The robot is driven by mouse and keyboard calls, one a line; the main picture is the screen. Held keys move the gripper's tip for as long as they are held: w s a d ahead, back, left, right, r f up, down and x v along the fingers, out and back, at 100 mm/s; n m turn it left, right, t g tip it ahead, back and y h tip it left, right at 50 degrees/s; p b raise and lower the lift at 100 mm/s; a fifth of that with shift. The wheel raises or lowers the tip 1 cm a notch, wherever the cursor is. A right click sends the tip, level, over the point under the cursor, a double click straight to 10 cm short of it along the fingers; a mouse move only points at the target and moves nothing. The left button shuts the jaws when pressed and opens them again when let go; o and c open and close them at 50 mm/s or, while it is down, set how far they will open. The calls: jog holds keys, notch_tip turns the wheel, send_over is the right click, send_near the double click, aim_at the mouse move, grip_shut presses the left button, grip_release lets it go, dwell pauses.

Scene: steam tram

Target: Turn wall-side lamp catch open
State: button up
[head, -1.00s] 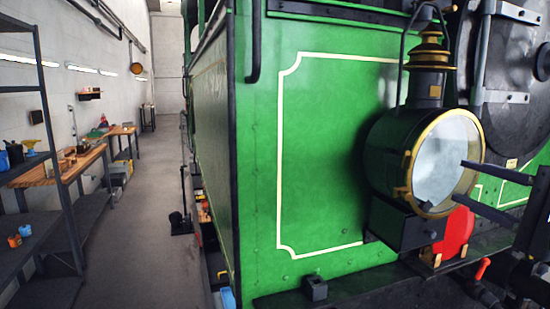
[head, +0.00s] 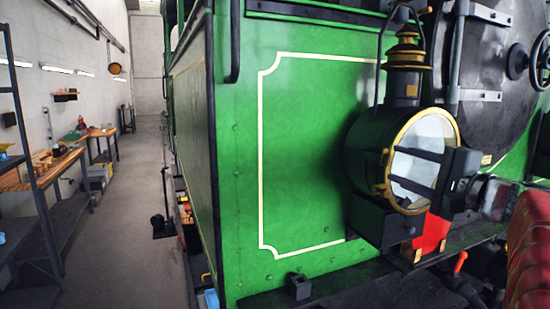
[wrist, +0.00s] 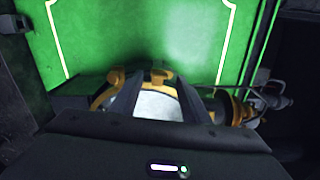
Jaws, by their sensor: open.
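The lamp (head: 365,152) is a dark green drum with a brass rim, pale glass and a brass chimney, mounted on the green tank front. A small brass catch (head: 384,157) sits on the rim's left, wall-facing side, with another brass piece (head: 379,188) below it. My gripper (head: 392,166) is open and reaches in from the right, its two dark fingers crossing in front of the glass. In the wrist view my gripper (wrist: 160,78) has the brass catch (wrist: 158,76) showing between its fingertips. I cannot tell whether they touch it.
A black bracket box (head: 388,222) and a red plate (head: 432,234) are below the lamp. The round smokebox door (head: 490,75) stands at the right. A dark shelf rack (head: 35,190) and workbenches (head: 60,162) line the left wall. The aisle (head: 135,200) between is mostly clear.

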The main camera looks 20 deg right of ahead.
aim_at(387, 158)
jog(key=shift+w, duration=1.15)
jog(key=shift+c, duration=0.2)
jog(key=c, duration=1)
jog(key=shift+n, duration=0.8)
jog(key=o, duration=1)
